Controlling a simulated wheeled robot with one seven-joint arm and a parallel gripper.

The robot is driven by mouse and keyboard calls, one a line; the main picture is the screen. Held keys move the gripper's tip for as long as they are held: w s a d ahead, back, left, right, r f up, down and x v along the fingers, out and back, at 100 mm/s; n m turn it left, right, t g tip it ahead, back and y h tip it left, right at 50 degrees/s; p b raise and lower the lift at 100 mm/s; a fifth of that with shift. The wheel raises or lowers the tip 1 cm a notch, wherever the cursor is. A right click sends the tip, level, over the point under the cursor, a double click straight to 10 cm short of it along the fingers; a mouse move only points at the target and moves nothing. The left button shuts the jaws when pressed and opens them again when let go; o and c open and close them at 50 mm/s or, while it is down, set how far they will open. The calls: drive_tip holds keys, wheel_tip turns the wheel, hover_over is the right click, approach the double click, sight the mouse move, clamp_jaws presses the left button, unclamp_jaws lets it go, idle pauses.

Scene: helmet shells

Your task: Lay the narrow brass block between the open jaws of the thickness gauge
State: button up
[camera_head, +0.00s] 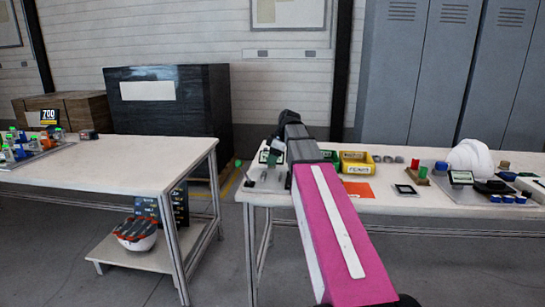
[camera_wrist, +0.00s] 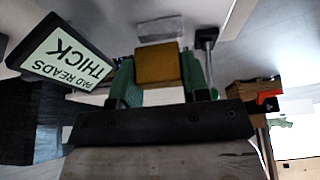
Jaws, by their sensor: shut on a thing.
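My gripper (camera_wrist: 160,76) shows in the wrist view with its two green fingers on either side of a brass-yellow block (camera_wrist: 158,62). It is shut on the block. A pale grey piece (camera_wrist: 161,28) lies just beyond the block, and a dark post with a grey top (camera_wrist: 207,40) stands to its right; these look like parts of the thickness gauge. I cannot tell whether the block is between the jaws or touching them. In the head view, my arm hides the gripper and block at the left end of the right table (camera_head: 440,206).
A sign reading "PAD READS THICK" (camera_wrist: 62,52) stands close left of my gripper in the wrist view. A floor gap separates the left table (camera_head: 110,168).

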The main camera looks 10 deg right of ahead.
sight(269, 178)
drive_tip(key=shift+f, duration=2.7)
drive_tip(key=shift+f, duration=0.45)
drive_tip(key=o, duration=1.1)
drive_tip(key=shift+o, duration=0.2)
drive_tip(key=shift+r, duration=0.1)
